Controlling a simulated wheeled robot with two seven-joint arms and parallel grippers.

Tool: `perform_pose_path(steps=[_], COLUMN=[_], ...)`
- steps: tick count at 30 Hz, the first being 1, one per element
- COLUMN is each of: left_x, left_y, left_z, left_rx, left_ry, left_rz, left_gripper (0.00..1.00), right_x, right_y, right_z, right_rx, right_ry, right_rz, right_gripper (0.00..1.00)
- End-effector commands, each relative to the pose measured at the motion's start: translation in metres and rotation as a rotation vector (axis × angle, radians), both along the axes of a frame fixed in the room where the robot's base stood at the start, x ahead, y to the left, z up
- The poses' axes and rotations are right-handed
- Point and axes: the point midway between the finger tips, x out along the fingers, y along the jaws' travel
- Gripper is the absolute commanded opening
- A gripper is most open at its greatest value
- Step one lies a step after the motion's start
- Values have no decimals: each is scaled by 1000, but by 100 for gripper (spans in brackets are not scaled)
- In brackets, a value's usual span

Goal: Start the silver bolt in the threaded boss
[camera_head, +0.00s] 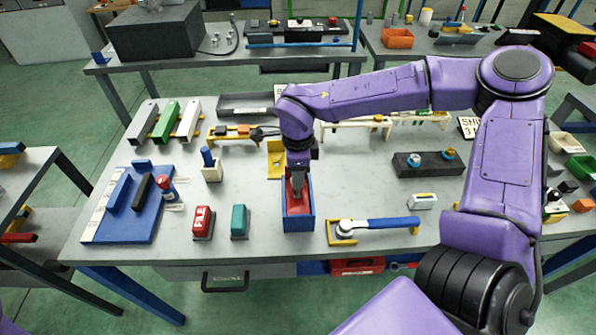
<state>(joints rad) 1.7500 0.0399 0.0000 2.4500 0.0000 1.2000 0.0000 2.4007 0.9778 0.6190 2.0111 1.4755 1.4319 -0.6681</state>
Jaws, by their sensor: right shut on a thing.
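My right gripper (298,187) points down over a narrow blue box (299,224) with a red inside, at the front middle of the table. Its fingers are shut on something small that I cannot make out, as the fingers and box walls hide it. I cannot pick out the silver bolt for certain. A black block (413,166) with two round fittings, one gold and blue, stands at the right; I cannot tell whether either is the threaded boss. My left gripper is not in view.
A blue-handled wrench (380,223) lies on a yellow rest right of the box. Red (203,223) and teal (240,222) blocks stand to its left. A blue board (130,222) with tools lies farther left. The table middle right of the gripper is mostly clear under my arm.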

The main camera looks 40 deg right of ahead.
Motion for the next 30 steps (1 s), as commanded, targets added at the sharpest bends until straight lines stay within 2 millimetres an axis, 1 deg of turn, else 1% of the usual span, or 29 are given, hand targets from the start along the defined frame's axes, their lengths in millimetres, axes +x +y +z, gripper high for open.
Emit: perform_pose_path(steps=[10,18,30], left_x=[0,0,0], left_y=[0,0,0], left_z=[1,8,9], left_rx=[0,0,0], left_ry=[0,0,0], left_rz=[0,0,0], left_gripper=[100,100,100], right_x=[0,-1,-1], right_y=[0,0,0], right_z=[1,1,1], right_rx=[-1,0,1], right_ry=[-1,0,-1], right_rz=[0,-1,0], right_gripper=[1,1,1])
